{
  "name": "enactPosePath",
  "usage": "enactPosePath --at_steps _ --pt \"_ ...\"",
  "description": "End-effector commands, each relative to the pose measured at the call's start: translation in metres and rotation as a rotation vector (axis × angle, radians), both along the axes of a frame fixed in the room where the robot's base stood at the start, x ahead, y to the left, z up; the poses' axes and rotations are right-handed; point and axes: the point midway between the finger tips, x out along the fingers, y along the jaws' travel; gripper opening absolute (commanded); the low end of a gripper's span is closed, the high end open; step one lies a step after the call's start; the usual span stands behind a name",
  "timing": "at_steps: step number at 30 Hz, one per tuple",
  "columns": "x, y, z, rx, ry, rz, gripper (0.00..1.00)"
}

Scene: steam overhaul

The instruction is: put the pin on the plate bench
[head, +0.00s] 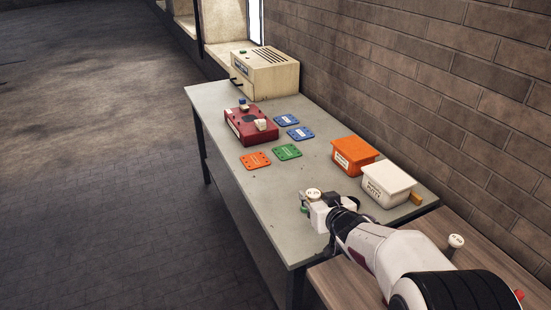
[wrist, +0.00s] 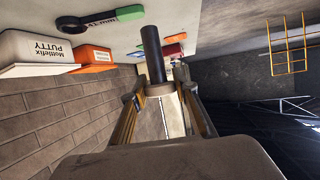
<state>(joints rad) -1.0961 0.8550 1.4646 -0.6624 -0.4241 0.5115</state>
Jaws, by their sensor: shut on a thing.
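The pin (head: 314,192) shows as a round pale head with small print at my gripper (head: 318,208) in the head view. In the wrist view, its dark shaft (wrist: 152,62) sticks out from a pale collar between the fingers of my gripper (wrist: 162,94). My gripper is shut on the pin. It is over the near end of the grey bench (head: 222,107), which carries the flat plates. The orange plate (head: 255,160), green plate (head: 287,152) and two blue plates (head: 286,120) lie farther back. The gap between pin and bench top is unclear.
A red box (head: 250,128) and a beige cabinet (head: 265,75) stand farther back. An orange bin (head: 353,155) and white putty bin (head: 387,185) stand along the wall. A black tool with a green end (wrist: 95,22) lies nearby. Another round-headed piece (head: 456,241) stands on the wooden bench.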

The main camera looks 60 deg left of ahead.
Motion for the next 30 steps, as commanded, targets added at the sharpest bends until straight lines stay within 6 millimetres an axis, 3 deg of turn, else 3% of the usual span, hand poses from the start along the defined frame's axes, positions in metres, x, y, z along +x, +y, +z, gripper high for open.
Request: enactPosePath --at_steps 10,23,30 --pt "0.000 0.001 -0.002 0.003 -0.001 0.000 0.00" --pt "0.000 0.000 -0.052 0.002 0.000 0.000 0.00" --pt "0.000 0.001 -0.060 0.005 -0.001 0.001 0.00"
